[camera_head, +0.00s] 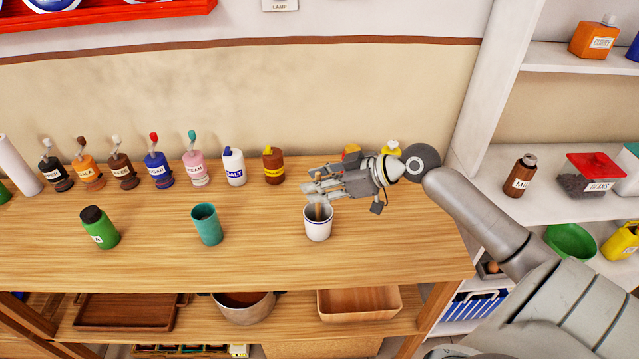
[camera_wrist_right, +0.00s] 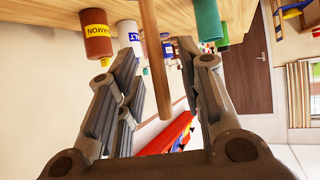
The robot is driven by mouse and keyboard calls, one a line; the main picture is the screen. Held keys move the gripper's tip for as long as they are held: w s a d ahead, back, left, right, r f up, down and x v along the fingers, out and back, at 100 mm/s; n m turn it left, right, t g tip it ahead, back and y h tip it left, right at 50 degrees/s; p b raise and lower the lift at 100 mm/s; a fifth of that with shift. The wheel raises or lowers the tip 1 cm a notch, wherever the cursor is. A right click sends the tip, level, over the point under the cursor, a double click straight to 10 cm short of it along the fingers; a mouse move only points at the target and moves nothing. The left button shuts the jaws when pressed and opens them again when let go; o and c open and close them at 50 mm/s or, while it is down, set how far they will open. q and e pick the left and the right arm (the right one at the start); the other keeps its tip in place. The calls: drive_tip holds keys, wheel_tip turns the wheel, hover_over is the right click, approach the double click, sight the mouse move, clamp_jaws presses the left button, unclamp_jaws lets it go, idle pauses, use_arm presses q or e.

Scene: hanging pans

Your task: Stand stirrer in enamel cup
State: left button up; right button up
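The white enamel cup (camera_head: 318,228) with a dark rim stands upright on the wooden table in the head view. The stirrer (camera_head: 317,211), a wooden stick, is inside the cup's mouth, its upper part partly hidden by my gripper. My right gripper (camera_head: 310,187) is just above the cup. In the right wrist view, the stirrer (camera_wrist_right: 156,65) runs between the spread fingers of my right gripper (camera_wrist_right: 160,45), with gaps on both sides. The cup is not visible there. My left gripper is not in view.
A teal cup (camera_head: 207,227) and a green jar (camera_head: 100,229) stand left of the enamel cup. A row of bottles lines the table's back, including a salt bottle (camera_head: 234,168) and a brown jar (camera_head: 273,166). White shelves (camera_head: 490,160) stand at the right.

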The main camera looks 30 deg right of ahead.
drive_tip(key=v, duration=1.2)
idle(0.3)
idle(0.9)
